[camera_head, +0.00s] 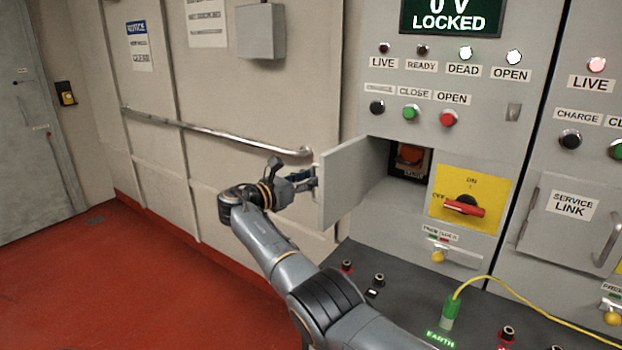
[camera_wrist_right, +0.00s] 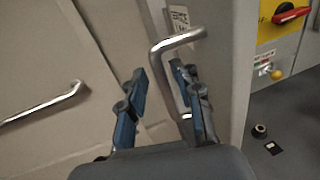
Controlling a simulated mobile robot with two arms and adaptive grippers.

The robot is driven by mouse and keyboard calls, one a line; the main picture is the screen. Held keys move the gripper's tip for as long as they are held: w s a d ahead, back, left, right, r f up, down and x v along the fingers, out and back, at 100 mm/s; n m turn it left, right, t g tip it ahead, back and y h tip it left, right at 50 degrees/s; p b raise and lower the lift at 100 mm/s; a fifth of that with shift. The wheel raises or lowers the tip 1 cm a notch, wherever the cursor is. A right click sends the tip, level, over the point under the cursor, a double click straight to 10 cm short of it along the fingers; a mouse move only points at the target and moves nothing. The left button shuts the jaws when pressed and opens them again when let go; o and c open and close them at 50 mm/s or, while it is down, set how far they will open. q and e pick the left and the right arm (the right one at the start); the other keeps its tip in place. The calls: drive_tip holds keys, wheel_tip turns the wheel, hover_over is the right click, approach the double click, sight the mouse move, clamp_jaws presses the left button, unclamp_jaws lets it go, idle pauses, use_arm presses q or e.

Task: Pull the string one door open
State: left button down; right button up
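The string one door (camera_head: 352,178), a grey panel, stands swung open to the left of its compartment (camera_head: 407,160). An orange-red part (camera_head: 411,154) shows inside. My right gripper (camera_head: 314,179) is at the door's outer edge. In the right wrist view, the door's metal handle (camera_wrist_right: 164,62) passes between the two spread fingers of my right gripper (camera_wrist_right: 162,90), nearer the right finger. The fingers do not look closed on it. My left gripper is out of view.
A wall handrail (camera_head: 215,133) runs behind my right arm. A yellow switch panel (camera_head: 470,198) with a red knob is right of the compartment. A green earth plug (camera_head: 450,312) with a yellow cable stands on the dark ledge. Red floor is clear at left.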

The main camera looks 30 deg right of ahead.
drive_tip(key=v, duration=1.2)
idle(0.3)
